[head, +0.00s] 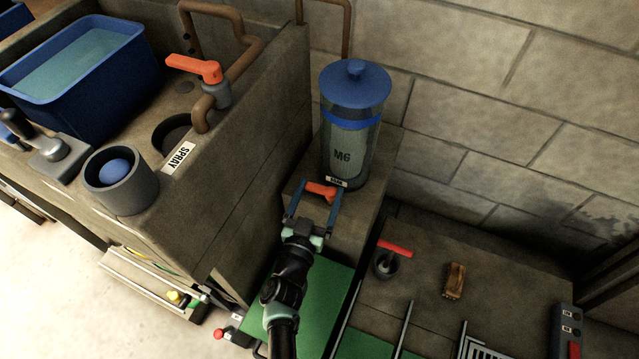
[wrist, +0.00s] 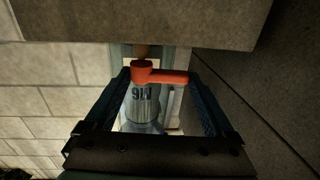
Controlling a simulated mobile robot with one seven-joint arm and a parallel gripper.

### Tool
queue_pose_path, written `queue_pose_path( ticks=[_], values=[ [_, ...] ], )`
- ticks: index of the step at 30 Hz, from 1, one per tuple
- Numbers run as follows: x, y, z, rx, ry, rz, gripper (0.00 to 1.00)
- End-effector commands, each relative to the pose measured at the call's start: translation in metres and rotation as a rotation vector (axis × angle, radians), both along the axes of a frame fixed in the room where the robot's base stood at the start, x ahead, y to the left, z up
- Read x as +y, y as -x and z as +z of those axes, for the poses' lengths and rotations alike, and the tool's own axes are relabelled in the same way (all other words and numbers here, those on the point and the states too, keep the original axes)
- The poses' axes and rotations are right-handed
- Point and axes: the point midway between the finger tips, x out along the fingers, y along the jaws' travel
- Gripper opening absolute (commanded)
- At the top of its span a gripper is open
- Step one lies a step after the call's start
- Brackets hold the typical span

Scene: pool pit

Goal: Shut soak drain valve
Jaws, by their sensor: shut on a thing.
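The soak drain valve has an orange handle (head: 321,190) at the foot of the M6 canister (head: 352,135), beside a small label (head: 336,182) too small to read surely. The handle also shows in the wrist view (wrist: 165,76), lying crosswise, with its round hub at left and lever to the right. My gripper (head: 316,192) has its two fingers on either side of the handle and is shut on it. In the wrist view my gripper (wrist: 160,78) spans the handle from hub to lever end. The canister appears upside down behind it.
A red-handled valve (head: 395,250) and a wooden brush-like block (head: 454,281) sit at right. A block wall closes the back.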

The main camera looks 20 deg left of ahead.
Motion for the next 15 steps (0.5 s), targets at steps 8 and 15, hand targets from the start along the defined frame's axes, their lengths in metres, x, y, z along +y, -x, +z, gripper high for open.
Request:
queue_pose_path(
  ticks=[8, 15],
  values=[
    [0.0067, -0.0018, 0.0035, -0.005, 0.011, -0.101, 0.33],
    [0.0054, -0.0016, 0.0021, -0.004, 0.013, -0.116, 0.33]
  ],
)
